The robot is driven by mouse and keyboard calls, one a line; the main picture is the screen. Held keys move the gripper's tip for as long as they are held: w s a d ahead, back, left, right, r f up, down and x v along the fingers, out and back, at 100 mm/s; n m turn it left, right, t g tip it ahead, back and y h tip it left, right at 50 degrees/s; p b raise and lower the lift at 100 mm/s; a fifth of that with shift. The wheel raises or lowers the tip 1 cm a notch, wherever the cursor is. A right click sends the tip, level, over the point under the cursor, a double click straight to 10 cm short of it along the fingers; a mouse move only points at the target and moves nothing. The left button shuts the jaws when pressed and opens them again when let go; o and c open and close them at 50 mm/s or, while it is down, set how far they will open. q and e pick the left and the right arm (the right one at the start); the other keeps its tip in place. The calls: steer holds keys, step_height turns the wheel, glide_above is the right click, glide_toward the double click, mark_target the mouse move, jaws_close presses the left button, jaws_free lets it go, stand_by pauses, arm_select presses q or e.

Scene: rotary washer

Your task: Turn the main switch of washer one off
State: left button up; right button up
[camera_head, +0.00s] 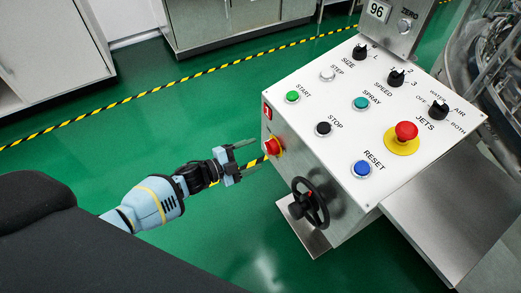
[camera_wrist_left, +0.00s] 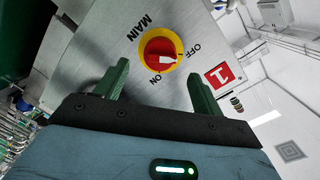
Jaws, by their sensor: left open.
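The main switch (camera_wrist_left: 160,50) is a red knob on a yellow disc, on the side face of the steel control box, with MAIN, ON and OFF lettering around it. A white mark shows on the knob; I cannot tell for sure which label it points to. In the head view the switch (camera_head: 272,146) is on the box's left side. A red plate with a 1 (camera_wrist_left: 222,75) is beside it. My left gripper (camera_head: 246,156) is open and empty in front of the switch. In the left wrist view its fingers (camera_wrist_left: 157,72) are apart, with the knob between and beyond them. My right gripper is not in view.
The control box top (camera_head: 345,110) carries several buttons, black selectors and a red emergency knob (camera_head: 406,131). A black handwheel (camera_head: 311,203) sticks out below the switch. A steel ledge (camera_head: 455,210) is at right. Green floor to the left is clear.

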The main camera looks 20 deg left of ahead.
arm_select(q)
steer(key=shift+v, duration=1.15)
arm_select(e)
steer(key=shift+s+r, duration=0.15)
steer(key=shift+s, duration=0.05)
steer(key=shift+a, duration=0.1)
